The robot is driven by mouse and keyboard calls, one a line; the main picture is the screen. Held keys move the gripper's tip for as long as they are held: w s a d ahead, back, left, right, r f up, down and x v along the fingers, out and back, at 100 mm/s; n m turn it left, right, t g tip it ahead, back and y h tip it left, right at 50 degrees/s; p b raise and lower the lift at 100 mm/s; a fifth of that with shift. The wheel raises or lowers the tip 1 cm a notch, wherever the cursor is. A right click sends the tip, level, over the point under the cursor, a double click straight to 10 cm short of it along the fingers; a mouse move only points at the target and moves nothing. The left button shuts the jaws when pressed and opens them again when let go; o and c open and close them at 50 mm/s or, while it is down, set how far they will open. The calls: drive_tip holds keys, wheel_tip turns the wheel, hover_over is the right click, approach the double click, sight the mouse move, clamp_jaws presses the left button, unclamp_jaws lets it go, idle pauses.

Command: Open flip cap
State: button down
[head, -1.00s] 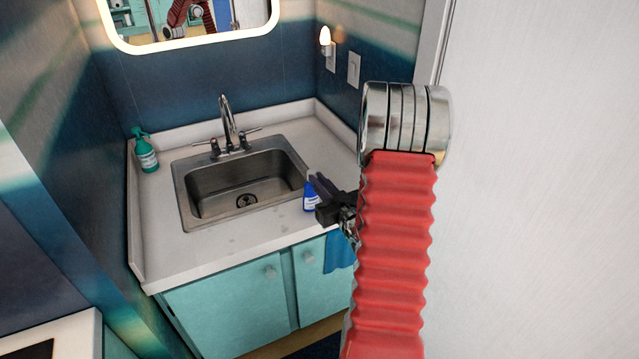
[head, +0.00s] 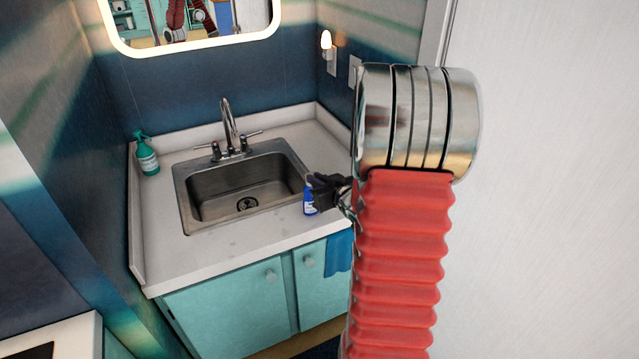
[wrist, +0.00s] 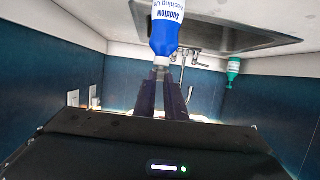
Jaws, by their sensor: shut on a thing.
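A blue squeeze bottle (head: 309,204) with a white label stands upright on the counter, by the right front corner of the sink. In the wrist view, which is upside down, the bottle (wrist: 166,35) hangs from the top, with a pale, translucent cap (wrist: 161,61) at its narrow end. My gripper (head: 318,181) reaches in from the right at the bottle's top. In the wrist view my gripper (wrist: 160,75) has its two dark fingers at the cap, shut on it. The lid's hinge is too small to make out.
A steel sink (head: 187,205) with a tall faucet (head: 229,127) lies left of the bottle. A green spray bottle (head: 147,157) stands at the back left. A blue towel (head: 339,254) hangs on the cabinet front. The counter front (head: 235,247) is clear.

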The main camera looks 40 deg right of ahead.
drive_tip(key=shift+w+r+g, duration=0.3)
drive_tip(key=shift+r+g, duration=0.1)
drive_tip(key=shift+g, duration=0.6)
drive_tip(key=shift+w+d+r+g+y, duration=0.15)
drive_tip(key=shift+g+y, duration=0.1)
drive_tip(key=shift+g, duration=0.25)
drive_tip(key=shift+w+a+r+g+y, duration=0.15)
drive_tip(key=shift+g+y, duration=0.1)
drive_tip(key=shift+g, duration=0.25)
drive_tip(key=shift+d, duration=0.1)
drive_tip(key=c, duration=1.8)
unclamp_jaws()
drive_tip(key=shift+r, duration=0.15)
drive_tip(key=shift+w, duration=0.1)
drive_tip(key=v, duration=1.3)
drive_tip(key=shift+s+r, duration=0.15)
drive_tip(key=shift+s, duration=0.2)
drive_tip(key=shift+c, duration=0.5)
